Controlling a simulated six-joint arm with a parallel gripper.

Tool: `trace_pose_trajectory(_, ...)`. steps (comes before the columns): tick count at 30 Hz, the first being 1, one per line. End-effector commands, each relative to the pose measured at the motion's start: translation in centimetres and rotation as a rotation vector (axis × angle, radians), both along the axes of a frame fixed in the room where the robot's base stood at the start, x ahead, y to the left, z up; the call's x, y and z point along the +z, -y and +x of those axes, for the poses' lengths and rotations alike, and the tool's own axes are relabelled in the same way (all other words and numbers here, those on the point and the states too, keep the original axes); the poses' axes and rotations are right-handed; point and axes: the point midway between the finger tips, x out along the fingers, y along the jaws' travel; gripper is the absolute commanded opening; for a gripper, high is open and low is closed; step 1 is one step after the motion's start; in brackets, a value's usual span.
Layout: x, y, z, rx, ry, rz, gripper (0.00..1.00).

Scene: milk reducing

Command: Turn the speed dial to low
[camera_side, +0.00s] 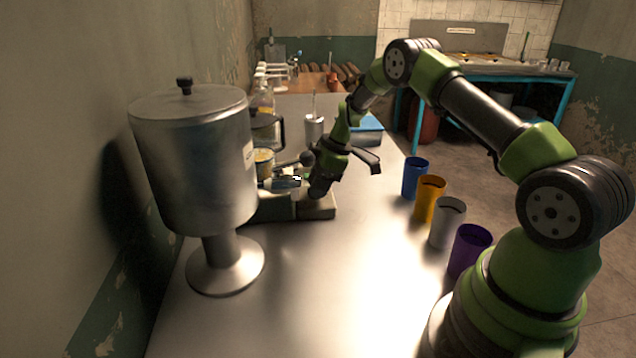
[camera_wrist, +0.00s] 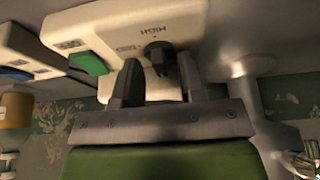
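The speed dial (camera_wrist: 160,56) is a small dark knob on the pale face of a cream machine (camera_wrist: 100,28), seen in the wrist view. The word HIGH is printed upside down near it, with a smaller label beside it that I cannot read clearly. My gripper (camera_wrist: 158,68) is open, with its two dark fingers on either side of the dial. The dial looks closer to the right finger; I cannot tell whether they touch. In the side view my gripper (camera_side: 318,188) is low at the machine's base (camera_side: 318,207), and the dial is hidden.
A green button (camera_wrist: 88,63) is left of the dial, and a blue button (camera_wrist: 14,74) is farther left. A large steel urn (camera_side: 195,160) stands close by. Blue (camera_side: 413,180), orange (camera_side: 428,200), white (camera_side: 446,224) and purple (camera_side: 467,248) cups line the right edge.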

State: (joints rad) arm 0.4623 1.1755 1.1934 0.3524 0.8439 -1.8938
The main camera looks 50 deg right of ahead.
Motion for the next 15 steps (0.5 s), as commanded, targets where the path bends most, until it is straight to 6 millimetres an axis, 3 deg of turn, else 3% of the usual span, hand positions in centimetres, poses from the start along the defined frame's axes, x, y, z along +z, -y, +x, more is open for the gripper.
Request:
trace_pose_trajectory(6, -0.02, -0.02, 0.01, -0.001, 0.000, 0.000, 0.37)
trace_pose_trajectory(11, -0.02, -0.01, 0.00, -0.001, -0.001, 0.001, 0.00)
trace_pose_trajectory(15, -0.01, 0.00, -0.01, -0.001, -0.001, 0.001, 0.00)
